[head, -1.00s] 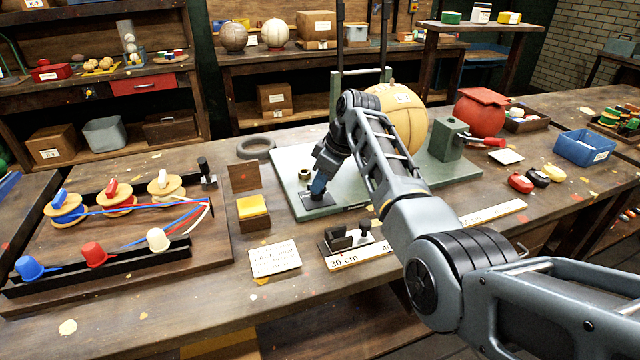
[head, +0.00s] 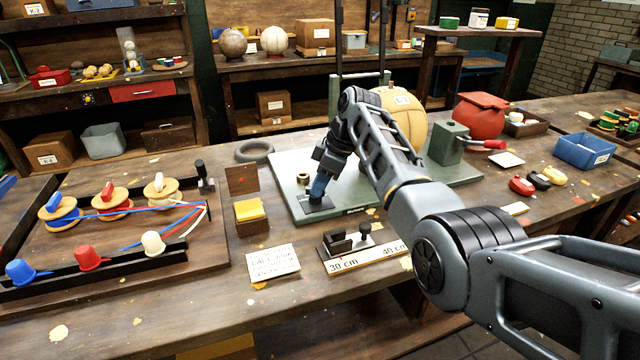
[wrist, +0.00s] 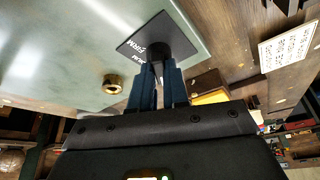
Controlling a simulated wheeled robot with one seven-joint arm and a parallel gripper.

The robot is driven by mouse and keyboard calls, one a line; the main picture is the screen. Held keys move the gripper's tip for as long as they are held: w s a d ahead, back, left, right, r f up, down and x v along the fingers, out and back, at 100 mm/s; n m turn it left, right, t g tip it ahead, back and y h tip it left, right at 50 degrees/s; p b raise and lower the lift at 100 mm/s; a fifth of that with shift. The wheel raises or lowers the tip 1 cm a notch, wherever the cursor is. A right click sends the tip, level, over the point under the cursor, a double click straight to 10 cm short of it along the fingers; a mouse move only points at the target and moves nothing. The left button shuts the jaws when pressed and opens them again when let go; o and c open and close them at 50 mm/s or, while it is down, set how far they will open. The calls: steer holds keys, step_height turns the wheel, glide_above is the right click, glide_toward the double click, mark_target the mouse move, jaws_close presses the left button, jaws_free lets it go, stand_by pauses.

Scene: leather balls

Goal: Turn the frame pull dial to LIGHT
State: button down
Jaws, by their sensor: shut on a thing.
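The frame pull dial shows in the wrist view as a black square plate (wrist: 131,40) with white lettering and a dark round knob (wrist: 158,50). One word looks like FIRM; a second word is partly covered, and I cannot make out LIGHT or a pointer. My gripper (wrist: 158,72) has its blue fingers closed around the knob, pointing at the plate. In the head view the dial plate (head: 315,209) lies on the front left of the green base (head: 285,178), with my gripper (head: 318,192) over it, hiding the knob.
A brass-coloured ring fitting (head: 303,179) sits on the base near the dial. A tan ball (head: 408,122) stands behind my arm.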

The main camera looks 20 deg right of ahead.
steer(key=c, duration=1.1)
jaws_free()
steer(key=shift+b+v, duration=0.3)
steer(key=shift+v, duration=3.55)
